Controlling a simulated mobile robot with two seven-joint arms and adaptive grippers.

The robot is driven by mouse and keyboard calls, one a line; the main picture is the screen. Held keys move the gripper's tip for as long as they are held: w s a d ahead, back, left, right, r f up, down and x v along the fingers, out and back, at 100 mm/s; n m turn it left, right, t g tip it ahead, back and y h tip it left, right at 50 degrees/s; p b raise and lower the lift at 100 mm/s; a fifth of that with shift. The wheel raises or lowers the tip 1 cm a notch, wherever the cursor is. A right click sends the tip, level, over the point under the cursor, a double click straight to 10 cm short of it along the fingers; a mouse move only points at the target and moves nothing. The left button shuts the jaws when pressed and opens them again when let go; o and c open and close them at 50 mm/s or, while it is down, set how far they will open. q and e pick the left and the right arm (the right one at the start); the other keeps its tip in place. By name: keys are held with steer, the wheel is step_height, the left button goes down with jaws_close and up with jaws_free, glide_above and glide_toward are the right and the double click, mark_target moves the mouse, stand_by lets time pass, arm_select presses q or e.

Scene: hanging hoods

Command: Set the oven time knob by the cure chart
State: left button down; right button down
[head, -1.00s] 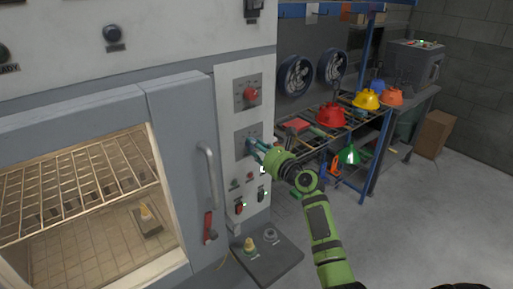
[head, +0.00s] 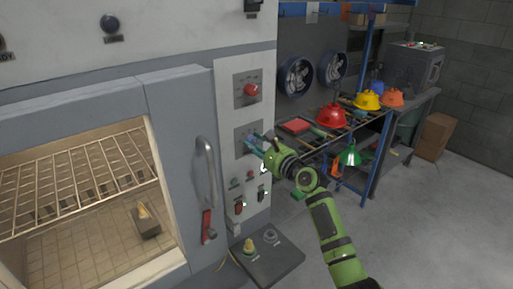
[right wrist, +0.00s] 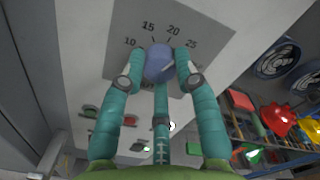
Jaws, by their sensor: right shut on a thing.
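The time knob is a round blue knob (right wrist: 159,62) on a grey dial plate (right wrist: 205,18) marked 10, 15, 20 and 25. The knob's pointer is not clear in the right wrist view. My right gripper (right wrist: 160,58) is shut on the knob, its teal fingers on both sides of it. In the head view the right gripper (head: 251,141) hides most of that knob, on the lower dial plate of the white oven panel (head: 229,100). A red knob (head: 250,90) sits on the plate above. I cannot make out a cure chart. My left gripper is not in view.
The oven door handle (head: 207,172) and a red lever (head: 207,226) are left of the panel. Switches (head: 239,208) sit below the knob. A grey tray (head: 278,260) juts out underneath.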

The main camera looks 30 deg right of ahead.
steer(key=n, duration=0.2)
steer(key=n+b, duration=0.1)
steer(key=shift+f+n, duration=0.2)
steer(key=shift+n, duration=0.2)
steer(key=n+b, duration=0.1)
steer(key=n, duration=0.2)
steer(key=shift+n+b, duration=0.3)
steer(key=shift+b, duration=0.05)
steer(key=n+b, duration=0.1)
steer(key=n, duration=0.3)
steer(key=shift+r, duration=0.2)
steer(key=shift+d+r+n+b, duration=0.1)
steer(key=shift+n+b, duration=0.25)
steer(key=shift+n, duration=0.35)
steer(key=shift+r, duration=0.15)
steer(key=c, duration=1.1)
jaws_free()
steer(key=shift+c, duration=0.2)
steer(key=shift+o, duration=1.1)
steer(key=shift+f, duration=0.2)
